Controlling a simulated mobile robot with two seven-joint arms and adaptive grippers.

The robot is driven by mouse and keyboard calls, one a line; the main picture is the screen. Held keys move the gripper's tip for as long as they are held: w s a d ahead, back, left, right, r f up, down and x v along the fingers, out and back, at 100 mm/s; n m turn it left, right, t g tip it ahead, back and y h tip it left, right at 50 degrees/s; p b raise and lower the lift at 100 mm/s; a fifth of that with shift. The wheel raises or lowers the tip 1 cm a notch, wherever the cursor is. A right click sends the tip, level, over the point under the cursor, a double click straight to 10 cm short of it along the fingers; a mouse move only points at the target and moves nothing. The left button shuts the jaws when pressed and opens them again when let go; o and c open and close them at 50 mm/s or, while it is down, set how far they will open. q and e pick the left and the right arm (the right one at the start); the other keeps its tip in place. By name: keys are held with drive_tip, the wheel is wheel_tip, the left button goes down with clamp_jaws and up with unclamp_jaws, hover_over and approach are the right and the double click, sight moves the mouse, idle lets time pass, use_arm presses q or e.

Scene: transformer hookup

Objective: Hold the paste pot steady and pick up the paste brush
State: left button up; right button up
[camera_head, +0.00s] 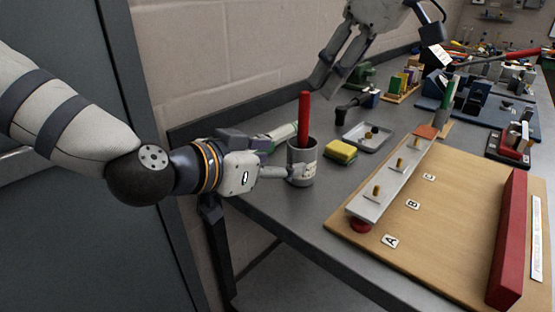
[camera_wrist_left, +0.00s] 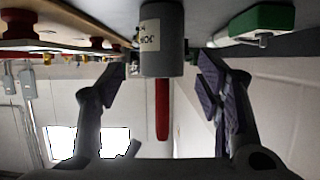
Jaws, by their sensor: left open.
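The grey paste pot (camera_head: 301,168) with a white label stands upright near the table's left edge. The brush's red handle (camera_head: 304,118) sticks up out of it; the brush's lower end is hidden inside. My left gripper (camera_head: 284,156) is open, its fingers reaching towards the pot from the left. The left wrist view, seen upside down, shows the pot (camera_wrist_left: 161,50) and red handle (camera_wrist_left: 162,112) between the spread fingers (camera_wrist_left: 158,85), with gaps on both sides. My right gripper (camera_head: 327,84) is open and empty, above and just right of the handle's top.
A yellow sponge (camera_head: 341,151) lies right of the pot, near a grey tray (camera_head: 367,137). A green-and-white item (camera_head: 281,133) lies behind the left gripper. A wooden board (camera_head: 455,215) with a metal bar (camera_head: 391,182) fills the front right. The wall is close behind.

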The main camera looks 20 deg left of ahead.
sight(311, 156)
use_arm(q)
drive_tip(key=x, duration=1.2)
drive_tip(key=shift+a+f, duration=0.1)
drive_tip(key=c, duration=1.3)
drive_tip(key=shift+c, duration=0.2)
